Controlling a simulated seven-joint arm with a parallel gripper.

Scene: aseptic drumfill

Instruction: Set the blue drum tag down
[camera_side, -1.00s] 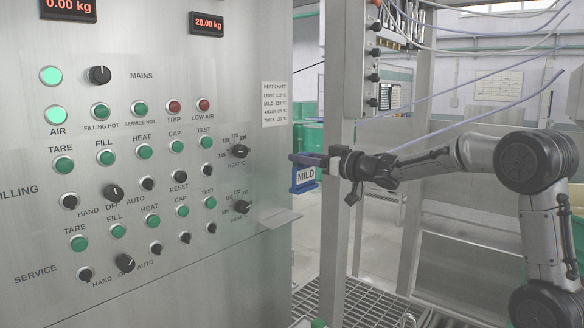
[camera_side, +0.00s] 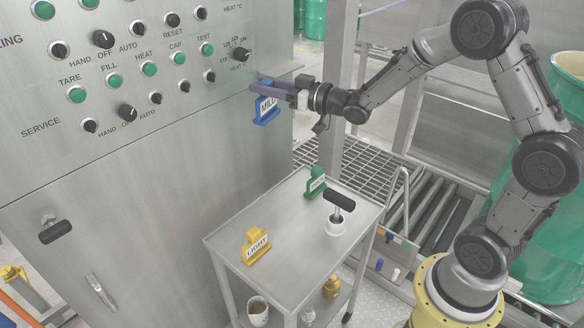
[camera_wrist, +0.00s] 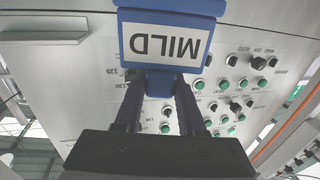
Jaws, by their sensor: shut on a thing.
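The blue drum tag (camera_side: 264,110) has a white label reading MILD. My gripper (camera_side: 268,89) is shut on it and holds it in the air close to the steel control panel, beside the lower heat knob. In the wrist view the tag (camera_wrist: 170,38) fills the top middle between the two dark fingers, its lettering upside down. I cannot tell from these views whether the tag touches the panel.
A steel trolley (camera_side: 290,240) stands below with a yellow LIGHT tag (camera_side: 256,247), a green tag (camera_side: 315,184) and a black-handled tool (camera_side: 338,207) on top. Its middle is bare. A roller conveyor (camera_side: 432,205) and a green drum (camera_side: 553,245) are at right.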

